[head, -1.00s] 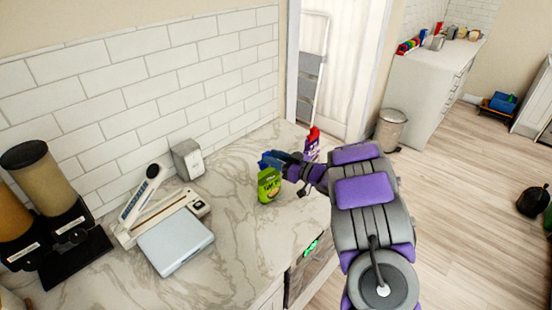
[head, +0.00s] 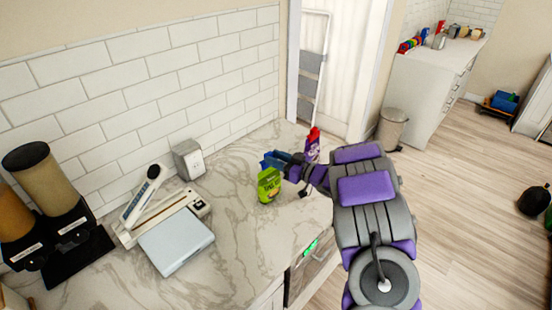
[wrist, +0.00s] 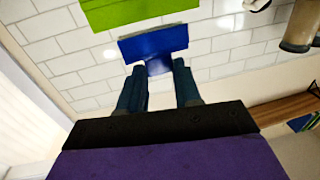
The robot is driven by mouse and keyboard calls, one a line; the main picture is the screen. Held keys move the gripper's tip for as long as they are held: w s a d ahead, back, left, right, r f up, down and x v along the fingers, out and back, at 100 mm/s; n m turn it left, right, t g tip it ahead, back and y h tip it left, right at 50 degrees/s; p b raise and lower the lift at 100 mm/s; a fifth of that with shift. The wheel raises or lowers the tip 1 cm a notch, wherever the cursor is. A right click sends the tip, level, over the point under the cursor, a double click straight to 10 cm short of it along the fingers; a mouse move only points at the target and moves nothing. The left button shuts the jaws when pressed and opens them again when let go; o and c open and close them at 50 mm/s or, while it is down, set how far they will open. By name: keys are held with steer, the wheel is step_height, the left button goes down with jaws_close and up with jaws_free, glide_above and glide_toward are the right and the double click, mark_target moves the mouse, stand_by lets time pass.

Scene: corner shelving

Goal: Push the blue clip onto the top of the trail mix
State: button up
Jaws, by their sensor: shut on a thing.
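The trail mix is a small green bag (head: 269,187) standing upright on the marble counter in the head view. Its green edge (wrist: 130,10) also shows at the top of the wrist view. The blue clip (wrist: 155,43) is a wide flat bar with a narrow tab between my fingers. In the head view the clip (head: 271,160) is just above and behind the bag's top. My gripper (wrist: 160,68) is shut on the clip's tab. In the wrist view a thin gap separates the clip from the bag. In the head view I cannot tell whether they touch.
A purple bottle with a red cap (head: 313,146) stands close behind my gripper. A white sealing machine (head: 175,240), a grey outlet box (head: 188,160) and dispensers (head: 50,190) are to the left. The counter between the machine and the bag is clear.

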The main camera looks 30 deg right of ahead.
steer(key=shift+d, duration=0.15)
steer(key=shift+f, duration=0.2)
steer(key=shift+f, duration=1.3)
steer(key=o, duration=1.1)
steer(key=p+v, duration=0.1)
steer(key=v, duration=1.6)
steer(key=shift+s, duration=0.15)
